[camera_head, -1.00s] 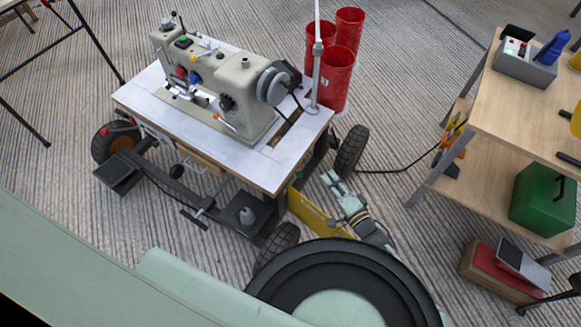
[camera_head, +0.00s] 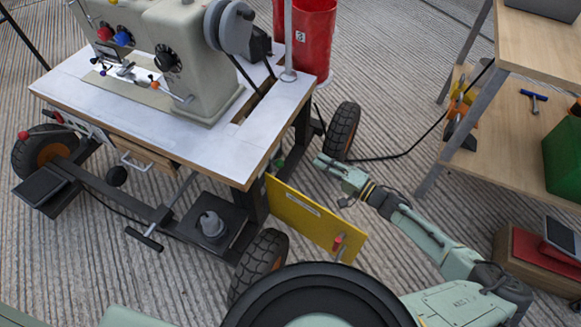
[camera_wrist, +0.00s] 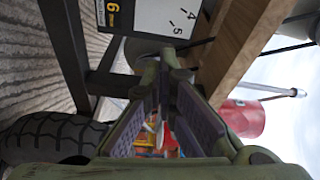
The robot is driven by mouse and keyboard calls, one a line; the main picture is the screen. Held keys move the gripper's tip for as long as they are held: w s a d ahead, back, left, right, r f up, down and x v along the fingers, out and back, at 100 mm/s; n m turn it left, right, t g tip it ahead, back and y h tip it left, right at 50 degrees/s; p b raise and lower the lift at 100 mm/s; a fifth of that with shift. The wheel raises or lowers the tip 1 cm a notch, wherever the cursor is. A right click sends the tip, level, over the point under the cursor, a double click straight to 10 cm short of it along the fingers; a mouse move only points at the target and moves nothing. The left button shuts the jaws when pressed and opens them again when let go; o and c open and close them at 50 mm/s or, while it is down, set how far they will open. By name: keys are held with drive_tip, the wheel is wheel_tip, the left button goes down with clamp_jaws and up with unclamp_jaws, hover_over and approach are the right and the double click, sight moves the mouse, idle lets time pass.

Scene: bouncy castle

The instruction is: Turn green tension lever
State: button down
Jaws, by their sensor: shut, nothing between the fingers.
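The beige sewing machine (camera_head: 185,60) stands on a white-topped wheeled table (camera_head: 120,95), its top cut off by the picture edge. Red (camera_head: 105,33) and blue (camera_head: 122,38) knobs show on its front. A small green part (camera_head: 279,162) shows below the table's right edge, by a leg; I cannot tell whether it is the tension lever. My gripper (camera_head: 320,160) is low, right of the table, pointing left toward the leg and apart from the green part in this view. In the wrist view my gripper (camera_wrist: 165,85) is shut and empty, close to the wooden table edge (camera_wrist: 240,50).
A yellow panel (camera_head: 310,217) stands out from the cart beside my arm. Black wheels (camera_head: 342,130) and a cable (camera_head: 395,155) lie near my gripper. A red bin (camera_head: 308,35) is behind the table. A wooden shelf table (camera_head: 500,150) stands at the right.

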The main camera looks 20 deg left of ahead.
drive_tip(key=b+x, duration=0.2)
drive_tip(key=x, duration=0.9)
drive_tip(key=s, duration=0.2)
drive_tip(key=s+f, duration=0.1)
drive_tip(key=s, duration=0.1)
drive_tip(key=shift+d+f, duration=0.1)
drive_tip(key=shift+d, duration=0.15)
